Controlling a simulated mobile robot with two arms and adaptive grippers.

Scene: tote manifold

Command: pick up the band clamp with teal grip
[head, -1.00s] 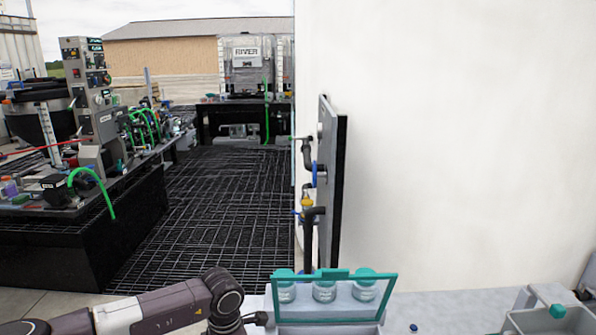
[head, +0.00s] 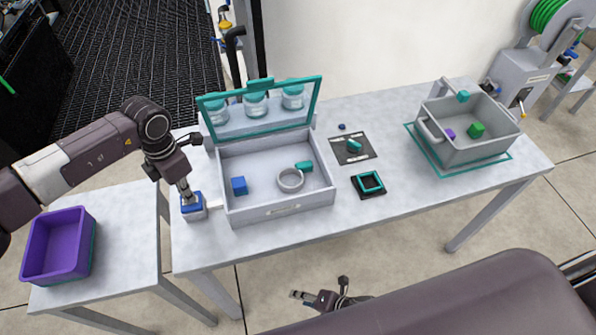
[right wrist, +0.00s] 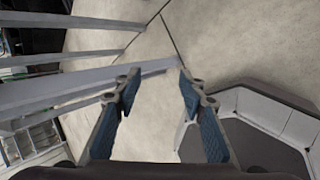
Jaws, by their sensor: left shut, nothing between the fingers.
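The band clamp, a pale grey ring (head: 290,181) with a teal grip (head: 304,167), lies in the open grey case (head: 275,209) on the table, right of a blue cube (head: 239,186). My left gripper (head: 188,196) points down outside the case's left wall, directly over a blue-topped block (head: 194,211). It is shut and empty; whether its tips touch the block is unclear. My right gripper (head: 314,298) is low in front of the table, well away from the clamp. In the right wrist view it (right wrist: 157,85) is open and empty, with only floor between its fingers.
The case's teal-framed lid (head: 318,98) stands raised at the back. A dark mat (head: 338,149) and a black square tray (head: 369,192) lie right of the case. A grey tote (head: 470,153) stands further right. A purple bin (head: 60,238) is on the left side table.

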